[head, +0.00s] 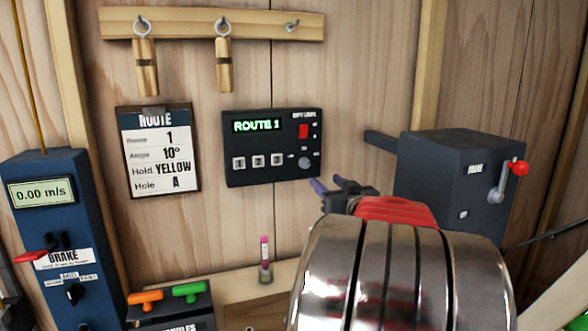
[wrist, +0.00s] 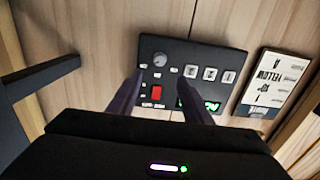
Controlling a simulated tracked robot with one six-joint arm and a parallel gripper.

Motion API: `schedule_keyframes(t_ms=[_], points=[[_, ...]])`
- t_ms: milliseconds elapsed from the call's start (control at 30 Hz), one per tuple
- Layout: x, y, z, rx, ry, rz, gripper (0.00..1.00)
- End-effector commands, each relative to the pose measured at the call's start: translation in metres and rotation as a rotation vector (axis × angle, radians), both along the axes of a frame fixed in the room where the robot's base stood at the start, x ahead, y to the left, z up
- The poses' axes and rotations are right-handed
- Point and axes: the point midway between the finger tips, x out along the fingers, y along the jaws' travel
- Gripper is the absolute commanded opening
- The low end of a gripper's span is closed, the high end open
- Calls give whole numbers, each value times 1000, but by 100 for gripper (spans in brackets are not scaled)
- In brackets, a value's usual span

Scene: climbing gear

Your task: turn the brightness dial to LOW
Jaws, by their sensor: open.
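The dial (head: 305,161) is a small round grey knob at the lower right of a black control panel (head: 268,181) on the wooden wall. The panel's green display reads ROUTE 1. Small labels around the dial are too tiny to read, and I cannot tell its setting. In the wrist view, which shows the panel upside down, the dial (wrist: 159,60) sits just beyond my open, empty finger tips. My gripper (head: 329,184) is below and right of the dial in the head view, apart from it. In the wrist view my gripper (wrist: 158,79) points at the panel.
A red switch (head: 303,131) is above the dial, with several white buttons to the left. A route card (head: 158,190) hangs left. A dark box (head: 440,165) with a red-knobbed crank is close on the right. A blue brake post (head: 30,220) stands far left.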

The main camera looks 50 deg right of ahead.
Motion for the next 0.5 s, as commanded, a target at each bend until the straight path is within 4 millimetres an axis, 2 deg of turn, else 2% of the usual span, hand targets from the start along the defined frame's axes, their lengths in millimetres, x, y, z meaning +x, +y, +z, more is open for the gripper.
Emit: schedule_keyframes(t_ms=[267,500], points=[[2,0,0,-1,1,0,45],[15,-8,0,-1,2,0,45]])
